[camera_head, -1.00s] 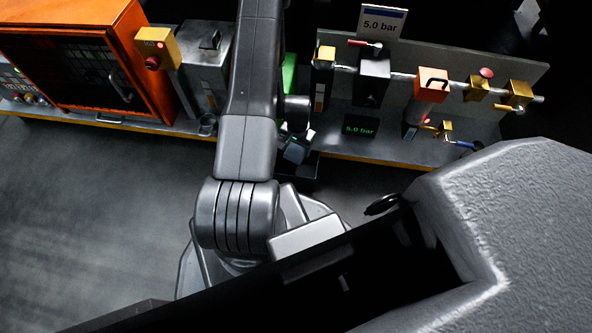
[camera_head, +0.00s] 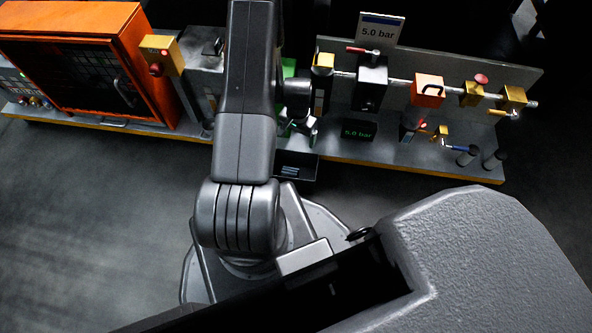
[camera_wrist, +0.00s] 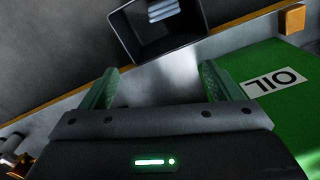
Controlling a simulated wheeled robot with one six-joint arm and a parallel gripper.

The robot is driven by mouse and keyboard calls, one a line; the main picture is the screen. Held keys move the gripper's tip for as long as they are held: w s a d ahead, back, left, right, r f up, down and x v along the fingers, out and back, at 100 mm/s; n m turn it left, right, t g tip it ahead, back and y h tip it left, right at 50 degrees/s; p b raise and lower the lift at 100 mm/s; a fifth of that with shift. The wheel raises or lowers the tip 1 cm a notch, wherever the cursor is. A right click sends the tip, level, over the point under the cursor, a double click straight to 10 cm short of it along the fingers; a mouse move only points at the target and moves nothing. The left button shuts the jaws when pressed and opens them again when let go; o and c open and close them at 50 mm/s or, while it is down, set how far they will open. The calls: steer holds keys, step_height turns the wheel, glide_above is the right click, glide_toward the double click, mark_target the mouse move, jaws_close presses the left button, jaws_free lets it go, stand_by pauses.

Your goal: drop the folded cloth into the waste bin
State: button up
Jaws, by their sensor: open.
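The waste bin (camera_head: 312,172) is a dark open box at the front edge of the bench, just right of my arm in the head view. Its opening also shows at the top of the wrist view (camera_wrist: 127,28). The folded cloth (camera_head: 289,170) is pale blue-grey and striped, and lies inside the bin. In the wrist view the cloth (camera_wrist: 162,9) is cut off by the top edge. My gripper (camera_wrist: 160,88) is open and empty, its green fingers apart, close to the bin and clear of the cloth. In the head view my arm partly hides it.
A green OIL container (camera_wrist: 280,85) stands close to my gripper's right finger in the wrist view. An orange cabinet (camera_head: 150,60) is on the left of the bench. Valves on a pipe, including an orange one (camera_head: 428,92), and a 5.0 bar display (camera_head: 358,129) are on the right.

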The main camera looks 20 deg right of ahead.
step_height(320, 180, up, 4)
steer(key=shift+r+p, duration=0.1)
steer(key=shift+p, duration=0.3)
step_height(320, 180, down, 14)
steer(key=b, duration=0.5)
steer(key=shift+r+p, duration=1.3)
steer(key=shift+r, duration=0.8)
